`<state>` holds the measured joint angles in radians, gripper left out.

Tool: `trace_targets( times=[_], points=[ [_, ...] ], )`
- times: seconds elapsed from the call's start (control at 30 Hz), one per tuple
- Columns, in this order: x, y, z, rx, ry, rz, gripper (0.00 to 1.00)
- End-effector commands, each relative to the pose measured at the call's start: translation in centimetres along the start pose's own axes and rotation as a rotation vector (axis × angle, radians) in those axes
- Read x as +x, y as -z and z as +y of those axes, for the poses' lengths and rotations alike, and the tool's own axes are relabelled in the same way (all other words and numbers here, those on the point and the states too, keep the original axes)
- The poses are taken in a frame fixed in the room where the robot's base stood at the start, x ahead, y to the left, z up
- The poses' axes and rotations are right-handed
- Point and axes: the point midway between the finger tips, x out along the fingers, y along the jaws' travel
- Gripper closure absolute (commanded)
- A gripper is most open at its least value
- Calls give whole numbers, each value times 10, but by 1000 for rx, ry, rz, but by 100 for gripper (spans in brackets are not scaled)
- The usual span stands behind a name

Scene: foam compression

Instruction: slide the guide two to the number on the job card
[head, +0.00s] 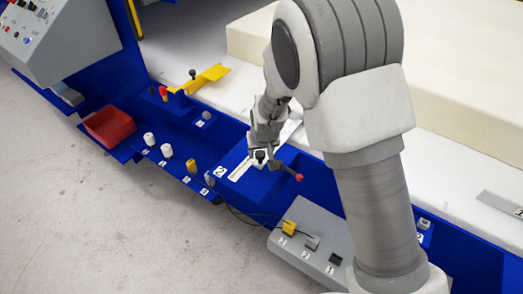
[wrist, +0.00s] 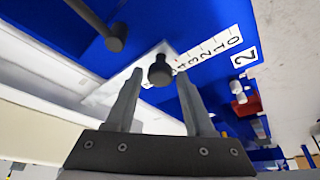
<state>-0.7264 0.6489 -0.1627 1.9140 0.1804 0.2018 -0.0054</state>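Guide two has a dark knob (wrist: 159,70) beside a white number scale (wrist: 210,50) on a blue surface, with a label "2" (wrist: 244,58). In the head view the scale (head: 241,168) and label "2" (head: 220,172) lie just left of my gripper (head: 261,149). The knob there is small and partly hidden by the gripper. In the wrist view my gripper (wrist: 158,76) is open, one fingertip on each side of the knob, with visible gaps. Whether the tips are level with the knob I cannot tell. I cannot make out a job card.
A lever with a red ball (head: 299,177) stands close right of the gripper. A grey switch box (head: 300,240) with a yellow plug (head: 289,228) and a cable is in front. A red bin (head: 108,126), white knobs and a yellow guide (head: 205,78) are left. Cream foam (head: 440,80) lies behind.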

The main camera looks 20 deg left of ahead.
Motion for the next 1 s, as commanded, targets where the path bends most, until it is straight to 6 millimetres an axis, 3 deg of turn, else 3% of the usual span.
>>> trace_targets(
  times=[0.07,0.47,0.67,1.0],
  points=[
    [0,0,0,0,0,1,31],
    [-7,2,0,1,0,4,31],
    [-39,3,0,0,0,6,31],
    [-112,2,0,0,1,6,31]
  ],
)
